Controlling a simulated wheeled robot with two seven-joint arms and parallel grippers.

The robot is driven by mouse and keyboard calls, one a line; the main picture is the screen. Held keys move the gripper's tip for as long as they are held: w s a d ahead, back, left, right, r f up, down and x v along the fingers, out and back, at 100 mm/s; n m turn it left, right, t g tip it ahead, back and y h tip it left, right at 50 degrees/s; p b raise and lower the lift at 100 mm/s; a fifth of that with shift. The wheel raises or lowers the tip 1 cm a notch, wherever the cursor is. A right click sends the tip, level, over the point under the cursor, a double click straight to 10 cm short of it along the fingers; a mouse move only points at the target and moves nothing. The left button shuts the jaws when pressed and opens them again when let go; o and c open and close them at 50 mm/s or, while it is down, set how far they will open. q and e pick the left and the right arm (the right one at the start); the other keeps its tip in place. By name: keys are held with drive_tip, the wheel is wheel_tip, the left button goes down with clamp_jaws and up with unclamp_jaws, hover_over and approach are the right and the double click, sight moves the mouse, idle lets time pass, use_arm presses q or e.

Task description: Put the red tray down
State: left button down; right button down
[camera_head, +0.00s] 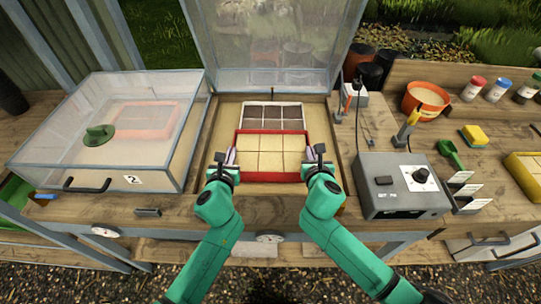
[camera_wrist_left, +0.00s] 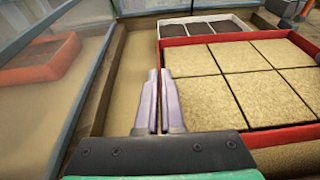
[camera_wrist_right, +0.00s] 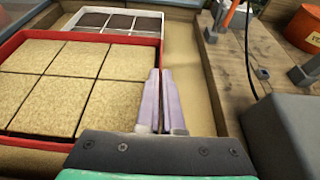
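The red tray (camera_head: 270,177), filled with square tan blocks, is level over the sand bed of the open-lidded frame. It also shows in the left wrist view (camera_wrist_left: 285,135) and the right wrist view (camera_wrist_right: 35,143). My left gripper (camera_head: 230,158) is at its left wall, with its fingers (camera_wrist_left: 160,102) nearly together on the rim. My right gripper (camera_head: 311,156) is at its right wall, with its fingers (camera_wrist_right: 160,102) likewise closed on the rim. The fingers hide parts of both side walls. I cannot tell whether the tray's underside touches the sand.
A white tray (camera_head: 242,117) with dark cells lies just behind the red tray. A closed clear box (camera_head: 62,165) stands left, with another red tray inside. A grey control box (camera_head: 400,200) stands right. Narrow strips of bare sand (camera_wrist_right: 193,85) flank the tray.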

use_arm(q)
drive_tip(key=shift+d, duration=0.1)
use_arm(e)
drive_tip(key=shift+w, duration=0.1)
